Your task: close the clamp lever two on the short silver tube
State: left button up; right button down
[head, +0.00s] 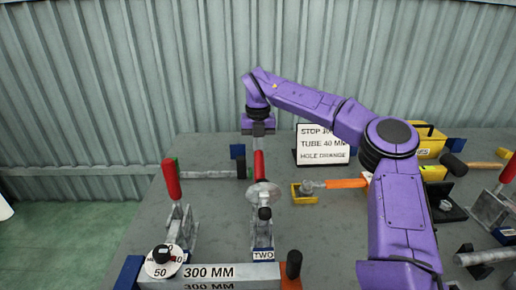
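The clamp above the label TWO (263,254) has a red lever handle (259,163) that stands roughly upright, with a pale round disc (263,195) and a black knob in front of it. My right gripper (258,133) is at the top of this red handle, pointing down; its fingers are too small to tell if they grip. A thin silver tube (207,174) lies behind and left of this clamp; I cannot tell if it is the short tube. My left gripper is not in view.
Another clamp with a raised red handle (171,180) stands at left. A 300 MM bar (210,272) and a numbered dial (165,263) are in front. A sign (323,146), an orange-handled tool (346,183) and a yellow box (430,141) stand right. My purple arm covers the right middle.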

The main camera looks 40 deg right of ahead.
aim_at(259, 152)
jog(key=shift+s+a+f+b, duration=0.15)
jog(key=shift+s+a+b, duration=0.6)
jog(key=shift+s, duration=0.1)
jog(key=shift+s+a, duration=0.15)
jog(key=shift+s+a+r+p, duration=0.2)
jog(key=shift+s+r, duration=0.1)
jog(key=shift+r, duration=0.15)
jog(key=shift+s+a+r+p, duration=0.2)
jog(key=shift+s+r, duration=0.05)
jog(key=shift+r, duration=0.15)
jog(key=shift+s+a+r, duration=0.3)
jog(key=shift+s+r, duration=0.1)
jog(key=shift+r, duration=0.3)
